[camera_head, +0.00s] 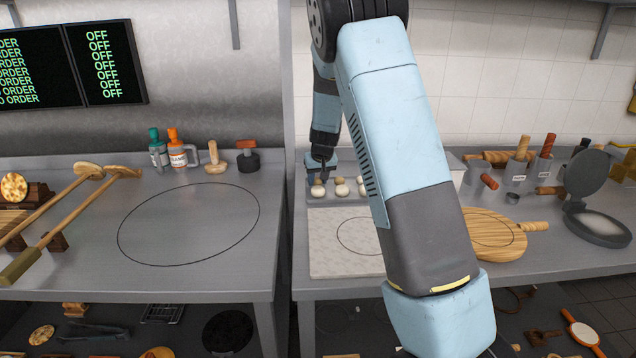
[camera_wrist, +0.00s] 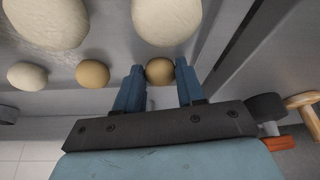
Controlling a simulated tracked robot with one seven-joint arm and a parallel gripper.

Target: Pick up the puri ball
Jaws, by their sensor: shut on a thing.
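In the wrist view, my gripper (camera_wrist: 160,72) is shut on a small tan puri ball (camera_wrist: 159,71), with one blue finger on each side of it. Other dough balls lie near it: another small tan ball (camera_wrist: 92,74), a pale ball (camera_wrist: 27,76) and two larger pale balls (camera_wrist: 168,20). In the head view, my gripper (camera_head: 318,183) is at the left end of the row of dough balls (camera_head: 341,188), behind the marble board. The held ball is small there, and I cannot tell whether it still touches the surface.
A pale marble board (camera_head: 325,262) lies in front of the balls. A round wooden board (camera_head: 492,240) and an open press (camera_head: 597,226) stand to the right. Bottles (camera_head: 177,150) and wooden tools stand on the left counter, with clear room inside the marked oval.

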